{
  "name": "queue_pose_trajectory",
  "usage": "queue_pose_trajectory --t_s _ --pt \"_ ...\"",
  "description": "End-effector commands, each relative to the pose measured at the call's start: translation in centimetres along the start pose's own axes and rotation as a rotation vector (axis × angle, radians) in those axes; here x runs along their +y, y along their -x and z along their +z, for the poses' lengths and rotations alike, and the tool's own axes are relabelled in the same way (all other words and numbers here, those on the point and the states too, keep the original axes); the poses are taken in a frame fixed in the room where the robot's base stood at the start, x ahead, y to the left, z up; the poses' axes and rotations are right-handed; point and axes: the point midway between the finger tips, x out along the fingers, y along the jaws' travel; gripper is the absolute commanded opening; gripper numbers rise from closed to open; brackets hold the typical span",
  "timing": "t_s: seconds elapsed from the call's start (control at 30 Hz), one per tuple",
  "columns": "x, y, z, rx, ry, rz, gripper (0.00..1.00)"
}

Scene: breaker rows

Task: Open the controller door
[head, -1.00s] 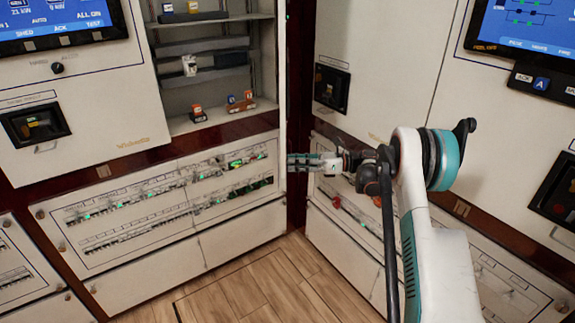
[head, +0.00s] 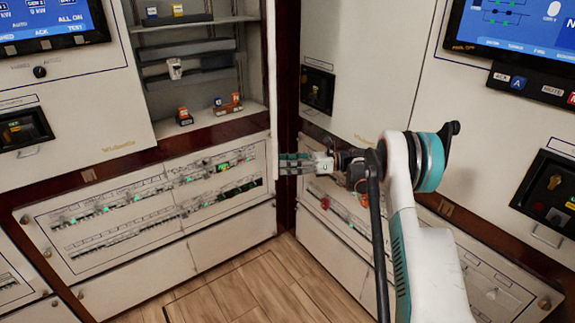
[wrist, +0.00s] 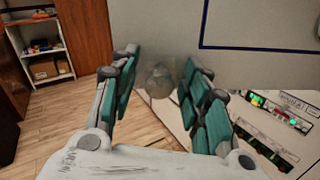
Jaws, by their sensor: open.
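My gripper (head: 290,163) is open and empty in the head view, pointing left in front of the corner between the two cabinet faces. In the wrist view its teal-padded fingers (wrist: 160,78) stand apart. A blurred, see-through rounded grey thing (wrist: 160,80) shows between them; I cannot tell what it is or whether it touches them. A pale panel (wrist: 255,60) with a dark blue outline lies beyond the fingers. No panel is clearly marked as the controller door. Candidates in the head view include the white panel at right (head: 365,70) and the lower breaker panel (head: 225,175).
An open cabinet bay (head: 190,75) holds small parts on shelves. Screens (head: 525,30) sit on the upper panels. The wood floor (head: 250,285) below the gripper is clear. A shelf unit (wrist: 45,50) stands far left in the wrist view.

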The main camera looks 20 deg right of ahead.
Motion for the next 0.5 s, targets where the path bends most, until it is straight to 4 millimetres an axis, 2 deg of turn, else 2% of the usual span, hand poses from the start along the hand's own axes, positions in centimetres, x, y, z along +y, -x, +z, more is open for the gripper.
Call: queue_pose_trajectory --t_s 0.23,0.5 --pt "0.2 0.0 0.9 0.0 0.0 0.0 0.43" --pt "1.3 0.0 5.4 0.0 0.0 0.0 0.43"
